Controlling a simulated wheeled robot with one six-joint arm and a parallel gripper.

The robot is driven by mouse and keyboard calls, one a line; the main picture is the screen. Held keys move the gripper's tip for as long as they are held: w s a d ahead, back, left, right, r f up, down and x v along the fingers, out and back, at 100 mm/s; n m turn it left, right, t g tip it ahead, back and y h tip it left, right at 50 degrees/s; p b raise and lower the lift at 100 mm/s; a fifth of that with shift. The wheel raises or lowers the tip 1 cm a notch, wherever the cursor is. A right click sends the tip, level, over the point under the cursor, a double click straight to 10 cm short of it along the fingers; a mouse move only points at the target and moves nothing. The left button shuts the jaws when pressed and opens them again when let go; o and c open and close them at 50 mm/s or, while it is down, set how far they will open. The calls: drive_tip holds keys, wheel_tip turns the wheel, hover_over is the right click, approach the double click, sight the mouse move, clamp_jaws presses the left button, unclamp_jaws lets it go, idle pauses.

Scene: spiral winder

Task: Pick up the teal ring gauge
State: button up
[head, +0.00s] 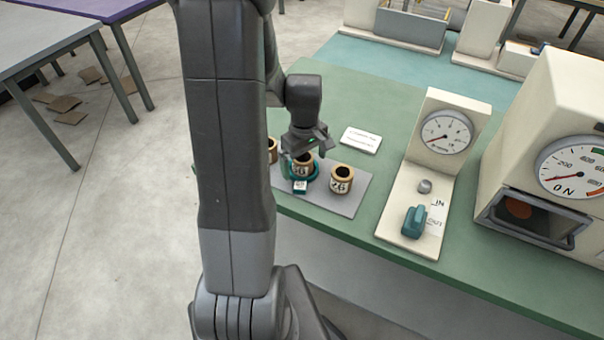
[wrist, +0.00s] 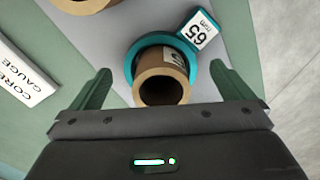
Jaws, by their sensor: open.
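The teal ring gauge (wrist: 140,50) sits around the base of a brown cardboard core (wrist: 162,78) in the wrist view. Its white tag (wrist: 198,29) reads 65 mm and sticks out at the upper right. In the head view the ring (head: 311,177) circles the middle core (head: 302,167) on a grey mat (head: 345,208). My gripper (wrist: 160,70) is open and empty, above the core, with its green fingers spread to either side. In the head view my gripper (head: 304,147) hangs over that core and hides part of it.
A core marked 26 (head: 341,180) stands to the right on the mat, and another core (head: 272,150) to the left, partly behind my arm. A white card (head: 361,140) lies behind. A dial gauge stand (head: 445,135) and a large machine (head: 560,130) stand to the right.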

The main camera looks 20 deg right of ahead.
drive_tip(key=shift+f, duration=0.95)
drive_tip(key=c, duration=1.2)
